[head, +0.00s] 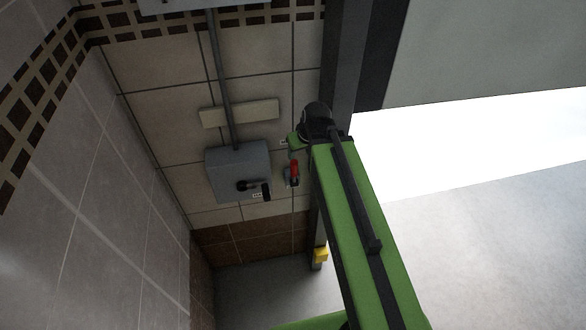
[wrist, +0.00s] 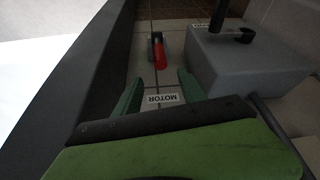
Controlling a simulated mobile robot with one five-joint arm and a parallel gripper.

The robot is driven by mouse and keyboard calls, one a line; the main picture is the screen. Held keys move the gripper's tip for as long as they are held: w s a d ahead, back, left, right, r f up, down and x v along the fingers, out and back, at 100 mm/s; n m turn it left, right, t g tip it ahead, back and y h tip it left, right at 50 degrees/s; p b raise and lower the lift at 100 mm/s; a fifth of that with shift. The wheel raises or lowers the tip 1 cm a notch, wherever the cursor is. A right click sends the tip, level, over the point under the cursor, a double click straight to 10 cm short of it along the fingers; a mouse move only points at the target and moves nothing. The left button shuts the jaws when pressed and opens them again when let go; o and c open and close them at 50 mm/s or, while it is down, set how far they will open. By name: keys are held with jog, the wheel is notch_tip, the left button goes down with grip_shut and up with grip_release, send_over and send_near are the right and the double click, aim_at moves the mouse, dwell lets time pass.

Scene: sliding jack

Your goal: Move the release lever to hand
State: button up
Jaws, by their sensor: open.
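The release lever, a red handle (head: 294,168) on a small grey mount, is on the tiled wall right of a grey box. In the wrist view the red lever (wrist: 160,55) points toward a white label reading MOTOR (wrist: 161,98), upside down there. No HAND label is readable. My gripper (wrist: 160,86) is open and empty. Its two green fingers frame the MOTOR label, with the lever beyond the tips and apart from them. In the head view my gripper (head: 296,142) is just above the lever, partly hidden by my arm.
The grey box (head: 234,172) with a black rotary handle (head: 254,187) juts from the wall left of the lever; it also shows in the wrist view (wrist: 248,62). A dark door post (head: 344,70) stands close on the right, with a bright opening beyond.

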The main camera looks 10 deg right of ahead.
aim_at(293, 168)
jog(key=b+x, duration=1.4)
jog(key=x, duration=0.2)
jog(key=shift+f, duration=0.25)
jog(key=shift+s+r, duration=0.1)
grip_shut()
dwell(0.3)
